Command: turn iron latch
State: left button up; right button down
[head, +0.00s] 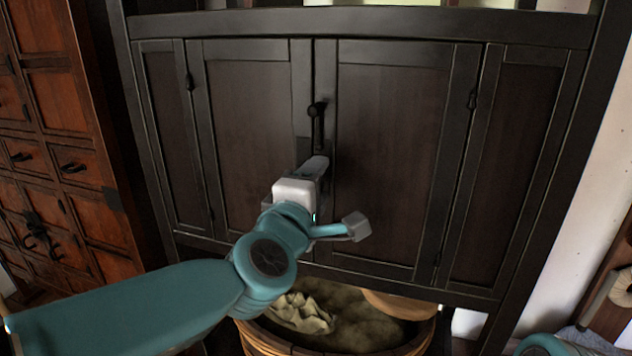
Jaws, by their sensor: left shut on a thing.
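The iron latch (317,118) is a dark, slim handle at the meeting edges of the two middle doors of the dark wooden cabinet (395,160). Its upper part shows and hangs roughly upright. The fingers hide that lower end. Both doors are closed. My right gripper is not in view.
A reddish wooden chest (60,150) with drawers and dark metal handles stands at the left. A round basket (275,343) holding a crumpled pale cloth (300,313) sits below the cabinet. A white wall (590,200) is at the right.

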pick_arm(q)
jog(key=shift+r, duration=0.1)
dwell(0.4)
jog(key=o, duration=1)
jog(key=shift+s, duration=0.1)
jog(key=shift+o, duration=0.2)
jog(key=shift+d, duration=0.15)
jog(key=shift+s, duration=0.1)
jog(key=b+v, duration=0.1)
jog(key=v, duration=1.5)
